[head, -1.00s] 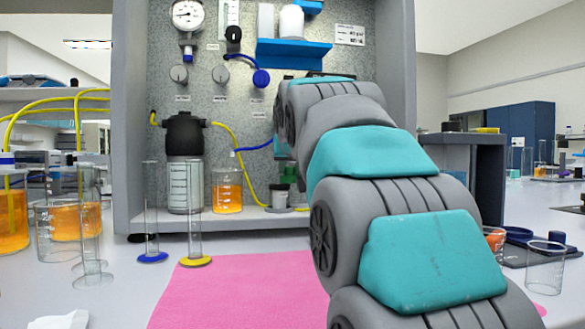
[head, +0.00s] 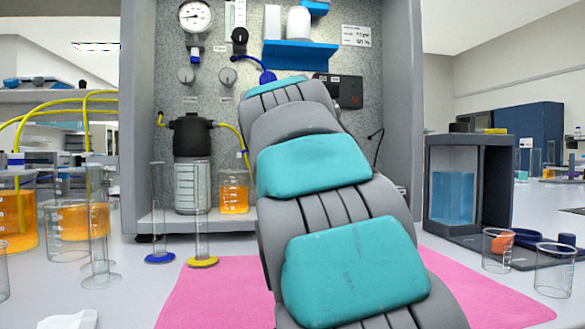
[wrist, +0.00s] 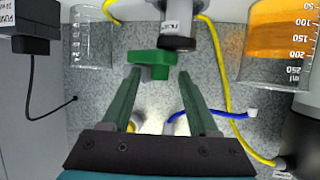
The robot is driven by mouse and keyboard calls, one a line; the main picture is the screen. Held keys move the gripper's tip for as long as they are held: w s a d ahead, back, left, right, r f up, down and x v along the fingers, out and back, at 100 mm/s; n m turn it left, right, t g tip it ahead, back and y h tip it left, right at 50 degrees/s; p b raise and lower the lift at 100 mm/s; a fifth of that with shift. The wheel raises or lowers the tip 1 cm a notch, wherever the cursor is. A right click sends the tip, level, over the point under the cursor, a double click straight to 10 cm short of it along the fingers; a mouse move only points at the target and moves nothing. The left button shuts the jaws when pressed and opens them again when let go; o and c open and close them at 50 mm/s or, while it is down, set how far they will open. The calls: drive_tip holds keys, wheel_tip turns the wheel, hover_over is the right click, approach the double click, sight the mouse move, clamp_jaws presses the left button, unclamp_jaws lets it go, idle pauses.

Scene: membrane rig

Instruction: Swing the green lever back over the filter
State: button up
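In the wrist view, the green lever (wrist: 152,62) shows as a short block just beyond my fingertips. Part of it lies between the lines of the two fingers; I cannot tell whether they touch it. In the head view my arm hides the lever, the filter and my gripper.
A beaker of orange liquid (head: 234,192) stands on the rig shelf; it shows close at the right in the wrist view (wrist: 278,45). An empty beaker (wrist: 90,38) is at the left there. A blue tube (wrist: 210,114) and yellow tubes run nearby. Glass cylinders stand in front.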

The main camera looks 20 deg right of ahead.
drive_tip(key=v, duration=0.7)
drive_tip(key=shift+s+a+r, duration=0.15)
drive_tip(key=shift+s+a, duration=0.05)
drive_tip(key=shift+s, duration=0.15)
